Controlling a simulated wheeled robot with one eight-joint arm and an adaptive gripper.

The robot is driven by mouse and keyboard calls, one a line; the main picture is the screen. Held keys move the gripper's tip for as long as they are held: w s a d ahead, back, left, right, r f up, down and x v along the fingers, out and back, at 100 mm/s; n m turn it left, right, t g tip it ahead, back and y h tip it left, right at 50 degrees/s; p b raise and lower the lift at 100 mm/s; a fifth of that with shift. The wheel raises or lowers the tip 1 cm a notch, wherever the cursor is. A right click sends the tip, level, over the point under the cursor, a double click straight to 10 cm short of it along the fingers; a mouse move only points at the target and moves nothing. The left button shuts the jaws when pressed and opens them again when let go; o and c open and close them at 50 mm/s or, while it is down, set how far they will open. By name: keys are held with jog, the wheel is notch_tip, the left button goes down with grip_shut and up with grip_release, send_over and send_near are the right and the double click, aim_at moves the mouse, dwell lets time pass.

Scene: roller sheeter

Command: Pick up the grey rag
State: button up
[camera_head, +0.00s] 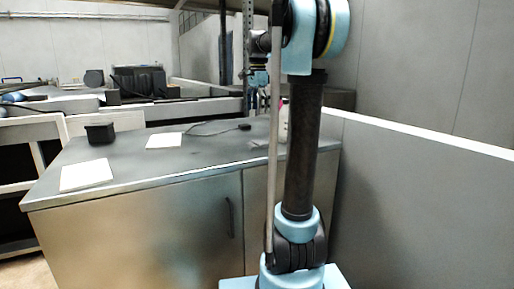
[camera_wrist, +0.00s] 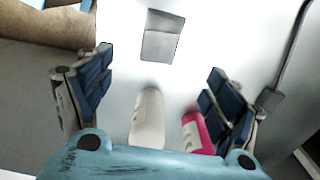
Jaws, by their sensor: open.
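In the head view a small grey patch that seems to be the rag (camera_head: 260,143) lies on the counter, partly hidden by my arm. My gripper (camera_wrist: 158,65) is open, its dark blue fingers spread wide with nothing held between them. The rag appears beyond the fingertips, roughly centred between them and apart from them.
A white bottle (camera_wrist: 148,118) and a pink-and-white bottle (camera_wrist: 196,133) show between the fingers, nearer than the rag. A dark cable (camera_wrist: 290,60) runs at the right. On the counter (camera_head: 150,170) are white sheets (camera_head: 87,175) and a black box (camera_head: 100,133). A grey partition (camera_head: 420,200) stands right.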

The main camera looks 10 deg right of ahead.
aim_at(257, 142)
notch_tip(257, 142, down, 14)
jog(key=shift+w+f, duration=0.15)
jog(key=shift+f, duration=0.05)
dwell(0.5)
jog(key=c, duration=1.1)
jog(key=shift+c, duration=0.2)
notch_tip(257, 142, up, 10)
